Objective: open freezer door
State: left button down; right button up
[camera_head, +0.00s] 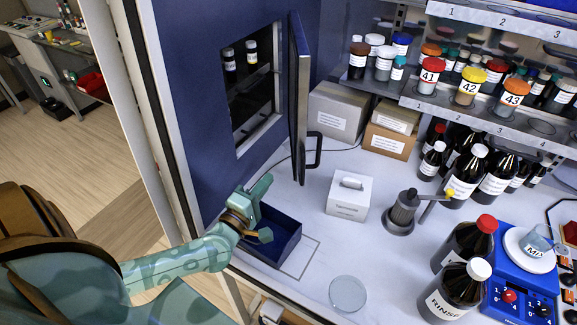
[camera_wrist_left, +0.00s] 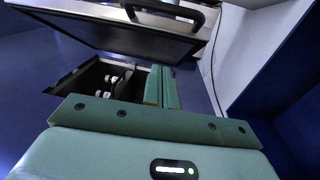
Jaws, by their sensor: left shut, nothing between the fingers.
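The freezer door (camera_head: 299,95) stands swung open on the blue freezer front (camera_head: 190,80), edge-on to the head camera, with a dark handle (camera_head: 315,150) on its right face. The freezer opening (camera_head: 250,105) shows a dark inside with two small white-labelled bottles. In the left wrist view the door (camera_wrist_left: 120,38) and its handle (camera_wrist_left: 165,12) show at the top, with the opening (camera_wrist_left: 95,80) below. My left gripper (camera_head: 262,186) is shut and empty, below the opening and apart from the handle; its fingers (camera_wrist_left: 162,88) are together. My right gripper is not seen.
A blue open tray (camera_head: 285,235) sits right by my left gripper. A white tissue-like box (camera_head: 349,195), a grey grinder (camera_head: 402,212) and a glass dish (camera_head: 348,294) stand on the white counter. Cartons (camera_head: 340,112) are behind the door. Shelves of bottles fill the right.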

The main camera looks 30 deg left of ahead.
pick_arm(q)
jog(key=w+m+g+h, duration=0.1)
jog(key=w+h, duration=0.2)
jog(key=w, duration=0.5)
jog(key=shift+w+d+f+m, duration=0.2)
jog(key=shift+d+f+m, duration=0.15)
jog(key=shift+f, duration=0.1)
jog(key=shift+w+d, duration=0.1)
